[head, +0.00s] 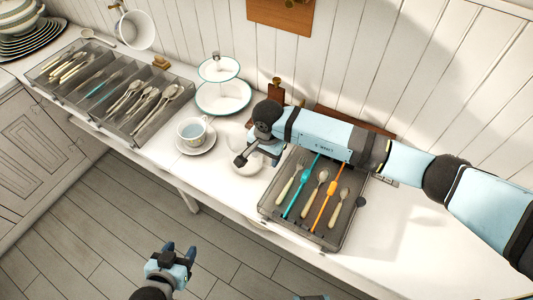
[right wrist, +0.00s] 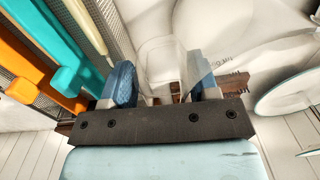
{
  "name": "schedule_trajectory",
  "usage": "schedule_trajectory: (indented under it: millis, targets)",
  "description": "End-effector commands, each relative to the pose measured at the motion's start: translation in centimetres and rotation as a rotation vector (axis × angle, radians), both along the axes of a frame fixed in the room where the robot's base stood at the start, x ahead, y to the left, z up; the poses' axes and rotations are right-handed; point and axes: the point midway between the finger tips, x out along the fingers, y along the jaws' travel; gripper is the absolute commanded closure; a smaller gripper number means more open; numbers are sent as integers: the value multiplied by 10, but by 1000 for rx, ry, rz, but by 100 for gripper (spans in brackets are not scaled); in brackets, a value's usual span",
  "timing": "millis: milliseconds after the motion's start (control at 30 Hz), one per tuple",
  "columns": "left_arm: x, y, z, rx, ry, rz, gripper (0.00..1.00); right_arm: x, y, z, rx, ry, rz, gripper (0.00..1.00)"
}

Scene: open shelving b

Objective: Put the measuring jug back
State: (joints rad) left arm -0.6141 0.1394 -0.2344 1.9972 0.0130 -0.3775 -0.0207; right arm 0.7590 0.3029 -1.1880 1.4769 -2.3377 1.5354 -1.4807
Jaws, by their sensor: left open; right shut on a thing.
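The measuring jug is clear and see-through (head: 243,168); in the head view it shows faintly on or just above the white counter, between the cup and the grey cutlery tray. My right gripper (head: 258,155) is shut on it. In the right wrist view the clear jug (right wrist: 162,62) sits between the two blue fingers of that gripper (right wrist: 165,88). Whether its base touches the counter I cannot tell. My left gripper (head: 178,254) is open and empty, low over the floor in front of the counter.
A grey tray (head: 330,240) with several utensils lies right of the jug. A cup (head: 193,131) on a saucer and a tiered stand (head: 222,97) stand to its left and behind. A long cutlery tray (head: 93,119) lies further left. The counter's right end is clear.

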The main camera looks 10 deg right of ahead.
Motion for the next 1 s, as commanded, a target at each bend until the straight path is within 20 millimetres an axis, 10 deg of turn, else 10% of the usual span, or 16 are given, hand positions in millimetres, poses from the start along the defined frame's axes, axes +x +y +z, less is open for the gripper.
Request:
schedule_trajectory:
  millis: [100,133,233,633,1000]
  targets:
    - [0,0,-5,0,0,0,46,1,0,-4,1,-2,0,94]
    - [0,0,-4,0,1,0,46,0,0,-3,-1,-1,-1,38]
    - [-1,0,-5,1,4,-1,46,0,0,-3,0,0,-1,20]
    - [-1,0,-4,1,5,-1,46,1,0,7,0,-2,0,20]
    - [-1,0,-17,1,4,-1,46,0,-2,82,-1,-4,2,20]
